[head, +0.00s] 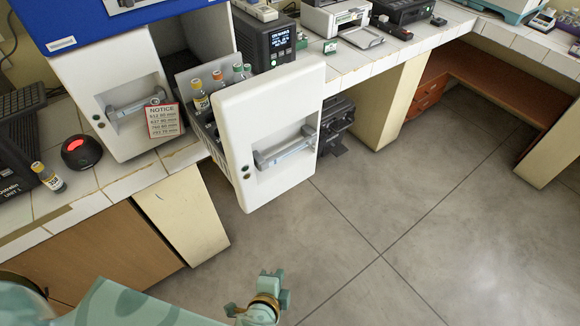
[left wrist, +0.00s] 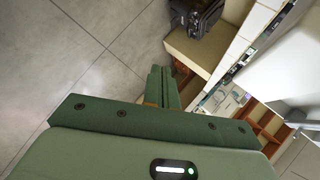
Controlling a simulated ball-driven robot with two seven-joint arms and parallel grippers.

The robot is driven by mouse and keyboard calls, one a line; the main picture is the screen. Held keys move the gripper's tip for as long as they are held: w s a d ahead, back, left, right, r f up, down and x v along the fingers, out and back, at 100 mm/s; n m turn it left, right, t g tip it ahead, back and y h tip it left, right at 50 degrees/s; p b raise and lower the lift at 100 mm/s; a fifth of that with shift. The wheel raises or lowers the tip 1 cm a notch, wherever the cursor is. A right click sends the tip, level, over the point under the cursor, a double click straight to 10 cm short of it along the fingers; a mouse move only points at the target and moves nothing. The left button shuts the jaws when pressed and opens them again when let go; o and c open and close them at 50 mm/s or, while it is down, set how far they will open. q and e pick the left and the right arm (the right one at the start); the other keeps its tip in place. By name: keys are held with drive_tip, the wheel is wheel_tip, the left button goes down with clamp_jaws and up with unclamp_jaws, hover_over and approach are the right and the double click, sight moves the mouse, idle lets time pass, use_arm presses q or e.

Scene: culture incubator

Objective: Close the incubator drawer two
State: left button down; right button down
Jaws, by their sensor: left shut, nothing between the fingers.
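The incubator (head: 75,37) has a blue housing and two white drawer fronts. The right drawer (head: 229,127) is pulled well out past the counter edge, with several capped bottles (head: 201,97) in its rack. Its front bears a grey bar handle (head: 284,149). The left drawer (head: 88,83) sits back against the housing, with a notice card on its front. My left gripper (head: 279,290) is low over the floor, in front of and below the open drawer, clear of it. It is shut and empty. Its fingers also show in the left wrist view (left wrist: 157,87). My right gripper is not visible.
A labelled bottle (head: 49,178) and a black device with a red light (head: 80,153) stand on the left counter. A black display unit (head: 266,42) and a printer (head: 340,22) stand behind the open drawer. The floor (head: 400,220) in front is clear.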

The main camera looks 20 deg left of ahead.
use_arm(q)
drive_tip(key=w+d+r+m+t, duration=0.15)
drive_tip(key=w+r+t, duration=0.25)
drive_tip(key=r, duration=0.9)
drive_tip(key=t+y, duration=0.2)
drive_tip(key=t, duration=0.2)
approach(289, 153)
drive_tip(key=s+d, duration=0.4)
drive_tip(key=s, duration=0.2)
drive_tip(key=shift+n, duration=0.45)
drive_tip(key=shift+w+a+r+p, duration=0.1)
drive_tip(key=shift+w+a+p, duration=0.55)
drive_tip(key=shift+w, duration=1.35)
drive_tip(key=shift+w+a+f+p, duration=0.1)
drive_tip(key=shift+w+a+p, duration=0.2)
drive_tip(key=shift+w+a, duration=1.1)
drive_tip(key=shift+w+a+r+p, duration=0.15)
drive_tip(key=shift+w+p, duration=0.35)
drive_tip(key=shift+w, duration=2.05)
drive_tip(key=shift+a, duration=0.1)
